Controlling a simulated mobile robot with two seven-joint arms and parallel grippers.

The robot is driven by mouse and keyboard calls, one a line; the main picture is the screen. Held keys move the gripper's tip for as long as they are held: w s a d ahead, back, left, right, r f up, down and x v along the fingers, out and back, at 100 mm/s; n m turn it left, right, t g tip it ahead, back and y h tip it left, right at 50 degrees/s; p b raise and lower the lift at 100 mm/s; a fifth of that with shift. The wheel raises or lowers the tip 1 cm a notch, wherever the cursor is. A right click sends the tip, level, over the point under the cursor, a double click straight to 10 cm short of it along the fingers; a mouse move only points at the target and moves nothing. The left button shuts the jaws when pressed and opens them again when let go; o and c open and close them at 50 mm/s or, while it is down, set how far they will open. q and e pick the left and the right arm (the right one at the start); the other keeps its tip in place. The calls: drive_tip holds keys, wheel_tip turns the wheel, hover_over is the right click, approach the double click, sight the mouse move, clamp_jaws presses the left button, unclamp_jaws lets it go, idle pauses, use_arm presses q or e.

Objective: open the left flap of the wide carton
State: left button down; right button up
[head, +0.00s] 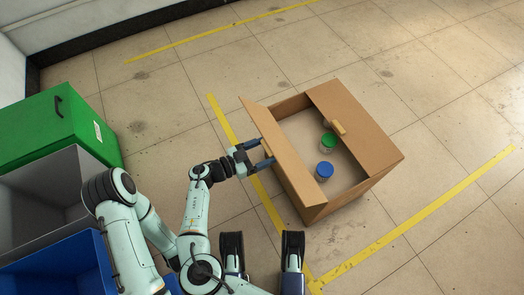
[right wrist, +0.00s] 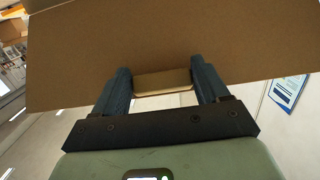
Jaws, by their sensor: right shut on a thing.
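The wide carton (head: 345,197) is a brown box on the floor. Its left flap (head: 272,138) stands raised along the left side, leaning outward. Its right flap (head: 358,122) lies over the right part of the opening and has a small tan tab (head: 338,128). My right gripper (head: 265,154) is at the outer face of the left flap. In the right wrist view, its fingers are shut on the left flap's tab (right wrist: 163,80), with the flap (right wrist: 180,40) spreading above.
A green-lidded jar (head: 328,140) and a blue-lidded jar (head: 324,171) stand inside the carton. Green (head: 50,125), grey (head: 30,190) and blue (head: 60,268) bins stand at the left. Yellow lines (head: 420,215) mark the floor, which is clear around the carton.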

drive_tip(key=shift+d+f, duration=0.3)
drive_tip(key=shift+d, duration=0.1)
drive_tip(key=o, duration=1.5)
drive_tip(key=shift+w, duration=0.1)
drive_tip(key=shift+a+r, duration=0.15)
